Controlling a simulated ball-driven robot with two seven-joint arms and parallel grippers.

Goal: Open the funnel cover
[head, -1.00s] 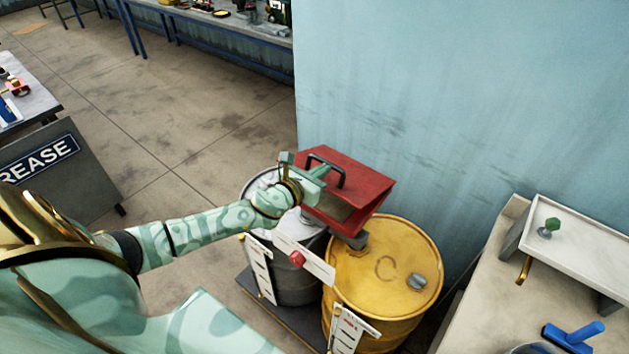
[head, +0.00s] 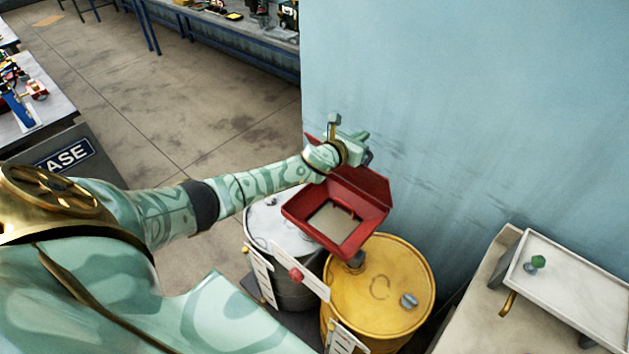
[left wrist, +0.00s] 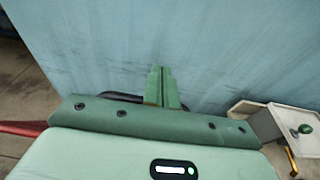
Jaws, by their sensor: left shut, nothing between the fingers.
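The red funnel (head: 304,222) stands over the drums with its square mouth facing up and its inside in plain view. Its red cover (head: 368,183) stands raised along the far edge, partly hidden by my left gripper (head: 360,138). The gripper is at the cover's top edge, shut and empty. A bit of the dark cover handle shows just right of it in the head view. In the left wrist view the shut fingers (left wrist: 163,86) point at the blue wall, and the dark handle (left wrist: 122,97) lies beside them; contact is unclear. My right gripper is out of view.
A yellow drum (head: 405,262) and a grey drum (head: 296,292) stand below the funnel. The blue wall (head: 450,110) is close behind the cover. A bench with a white tray (head: 555,290) is at the right. Open floor lies to the left.

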